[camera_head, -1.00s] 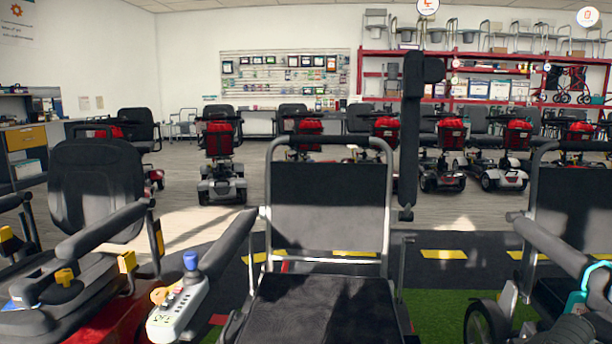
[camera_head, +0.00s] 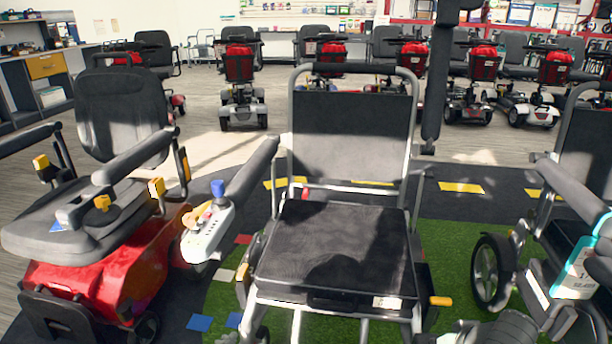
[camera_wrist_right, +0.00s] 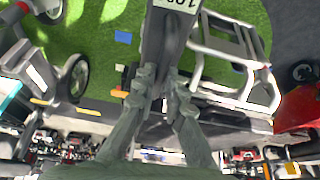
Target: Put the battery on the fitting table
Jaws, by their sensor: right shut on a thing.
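In the right wrist view my right gripper (camera_wrist_right: 166,97) is shut on a dark, blocky thing (camera_wrist_right: 166,50) with a white label with black print at its upper end. It looks like the battery, held above the green mat, but its far end is cut off by the frame. My left gripper is in neither view. No table can be surely told as the fitting table; a grey counter with a yellow drawer (camera_head: 47,66) stands at the far left.
A black-seated wheelchair (camera_head: 335,245) stands close in front, with a red scooter (camera_head: 95,270) to its left and another wheelchair (camera_head: 575,230) to its right. Red-and-black scooters (camera_head: 240,66) line the back. Grey floor lies open between the rows.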

